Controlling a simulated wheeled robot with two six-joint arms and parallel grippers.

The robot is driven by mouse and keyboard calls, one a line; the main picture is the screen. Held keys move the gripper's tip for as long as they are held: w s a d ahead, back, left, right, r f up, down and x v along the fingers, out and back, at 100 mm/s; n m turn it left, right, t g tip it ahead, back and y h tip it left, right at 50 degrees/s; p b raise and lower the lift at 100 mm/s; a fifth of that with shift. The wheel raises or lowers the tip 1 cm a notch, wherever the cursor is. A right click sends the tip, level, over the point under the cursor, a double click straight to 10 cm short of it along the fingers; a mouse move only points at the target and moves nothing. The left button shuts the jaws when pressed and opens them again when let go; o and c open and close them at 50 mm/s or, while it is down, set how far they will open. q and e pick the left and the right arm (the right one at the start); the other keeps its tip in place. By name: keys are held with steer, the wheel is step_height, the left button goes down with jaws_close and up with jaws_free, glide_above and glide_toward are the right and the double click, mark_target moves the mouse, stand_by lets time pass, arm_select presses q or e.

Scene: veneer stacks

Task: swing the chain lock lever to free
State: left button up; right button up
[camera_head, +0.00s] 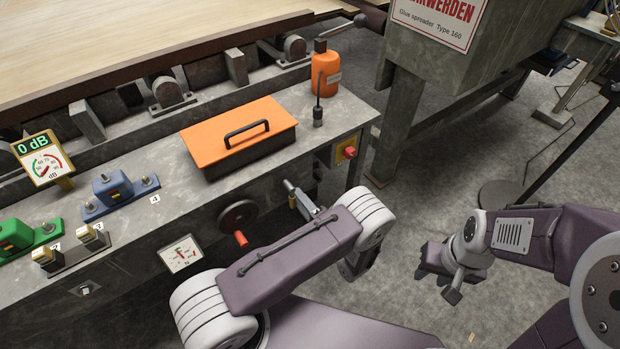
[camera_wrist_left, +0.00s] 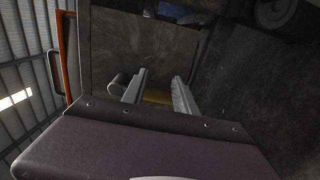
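I cannot clearly make out the chain lock lever. A light metal bar (camera_head: 300,200) juts at the machine's front panel beside my left forearm; whether it is the lever or part of my left gripper I cannot tell. In the left wrist view my left gripper (camera_wrist_left: 160,76) has its two metal fingers apart, facing a dark grey surface. A grey cylinder (camera_wrist_left: 118,84) shows beside the left finger, and a yellowish patch lies between the fingers. In the head view my forearm hides most of this gripper. My right gripper (camera_head: 448,278) hangs over the floor, away from the machine.
A handwheel (camera_head: 238,213) with a red grip sits left of the metal bar. On the bench top are an orange-lidded box (camera_head: 215,140), an orange bottle (camera_head: 324,75), and blue (camera_head: 117,190) and green (camera_head: 20,235) units. A red switch (camera_head: 349,153) is at the bench end.

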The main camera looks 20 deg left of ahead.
arm_select(q)
steer(key=shift+s+a+g, duration=0.25)
steer(key=shift+a+g, duration=0.05)
steer(key=v, duration=0.7)
steer(key=shift+d, duration=0.1)
